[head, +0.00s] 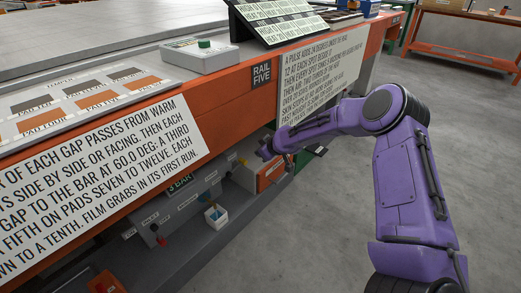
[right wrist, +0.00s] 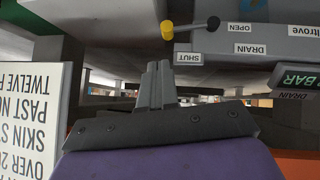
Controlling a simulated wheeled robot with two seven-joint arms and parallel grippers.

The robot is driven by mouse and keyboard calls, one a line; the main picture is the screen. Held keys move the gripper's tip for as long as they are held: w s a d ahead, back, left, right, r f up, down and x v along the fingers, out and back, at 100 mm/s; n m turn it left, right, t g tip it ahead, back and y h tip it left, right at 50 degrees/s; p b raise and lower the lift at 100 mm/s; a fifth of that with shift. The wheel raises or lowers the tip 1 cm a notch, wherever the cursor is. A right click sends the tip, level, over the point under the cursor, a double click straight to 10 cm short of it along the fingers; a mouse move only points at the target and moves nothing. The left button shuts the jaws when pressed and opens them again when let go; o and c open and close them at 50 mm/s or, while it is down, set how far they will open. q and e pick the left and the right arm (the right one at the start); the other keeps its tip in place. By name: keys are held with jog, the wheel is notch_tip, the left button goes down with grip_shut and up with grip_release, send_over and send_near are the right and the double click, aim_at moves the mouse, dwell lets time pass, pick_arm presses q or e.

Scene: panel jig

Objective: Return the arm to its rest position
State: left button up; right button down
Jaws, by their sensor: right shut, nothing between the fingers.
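My right arm (head: 390,150) is purple and reaches in from the right side of the head view toward the front of the bench. Its gripper (head: 264,150) is just below the orange bench rail, in front of the space under the bench. In the right wrist view the two grey fingers (right wrist: 158,68) are together with nothing between them. My left gripper is not in view.
The bench's orange rail (head: 225,90) carries text placards (head: 320,75). Below are a grey box with a "3 BAR" display (head: 180,183), a blue-and-white container (head: 216,216) and the lower shelf. Open floor (head: 310,235) lies right.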

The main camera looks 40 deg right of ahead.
dwell(0.4)
jog(key=s+a+f+m+g+h, duration=0.1)
jog(key=s+a+f+m, duration=0.5)
jog(key=s+f, duration=0.15)
jog(key=s+a+f+m+h, duration=0.1)
jog(key=s+a+f+m, duration=0.5)
jog(key=s, duration=0.3)
jog(key=s+a+f+n+g+h, duration=0.1)
jog(key=s+f+g, duration=0.25)
jog(key=s, duration=1.05)
jog(key=s+a+f+n+g+h, duration=0.15)
jog(key=s+f, duration=0.25)
jog(key=s, duration=1)
notch_tip(320, 180, up, 30)
jog(key=w+m+p, duration=0.1)
jog(key=p, duration=2.8)
jog(key=shift+d+y, duration=0.2)
jog(key=shift+y, duration=0.15)
